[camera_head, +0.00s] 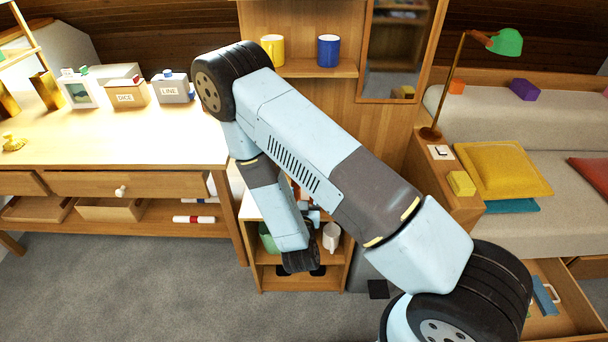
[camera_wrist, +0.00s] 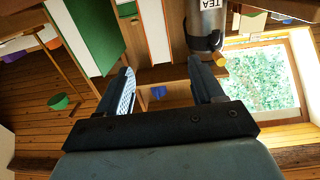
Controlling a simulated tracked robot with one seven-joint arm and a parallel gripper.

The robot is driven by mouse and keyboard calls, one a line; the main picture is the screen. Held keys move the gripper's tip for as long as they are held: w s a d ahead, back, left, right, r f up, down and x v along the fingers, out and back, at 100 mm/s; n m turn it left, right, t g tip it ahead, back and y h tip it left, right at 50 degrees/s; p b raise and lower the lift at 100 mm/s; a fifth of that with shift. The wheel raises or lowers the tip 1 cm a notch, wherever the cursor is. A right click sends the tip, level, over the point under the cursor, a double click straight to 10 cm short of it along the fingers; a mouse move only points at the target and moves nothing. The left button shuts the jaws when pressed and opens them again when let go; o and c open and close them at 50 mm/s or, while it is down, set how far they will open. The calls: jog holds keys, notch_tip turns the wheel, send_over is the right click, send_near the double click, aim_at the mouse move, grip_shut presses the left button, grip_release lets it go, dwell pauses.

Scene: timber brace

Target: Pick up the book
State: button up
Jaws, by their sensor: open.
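In the wrist view, a large flat green slab (camera_wrist: 92,32) with a pale edge looks like a book cover, close at the upper left. A thinner white slab with an orange edge (camera_wrist: 157,28) stands beside it, perhaps another book. I cannot tell for certain which is the task's book. My gripper (camera_wrist: 162,70) is open, with a gap between its two dark fingers and nothing held. The left fingertip appears just below the green slab's edge; I cannot tell if they touch. In the head view my arm hides most of the gripper near the low cabinet.
A grey canister marked TEA (camera_wrist: 208,22) is near the right finger. The low cabinet (camera_head: 262,280) holds a white mug (camera_head: 331,236) and a partly hidden green item. A desk (camera_head: 150,140) stands left, and an open drawer (camera_head: 560,318) is at lower right. Carpet (camera_head: 130,285) is clear.

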jog(key=w+d, duration=0.1)
jog(key=w, duration=1.2)
jog(key=shift+w+f, duration=0.15)
jog(key=shift+w, duration=0.15)
grip_shut()
dwell(0.3)
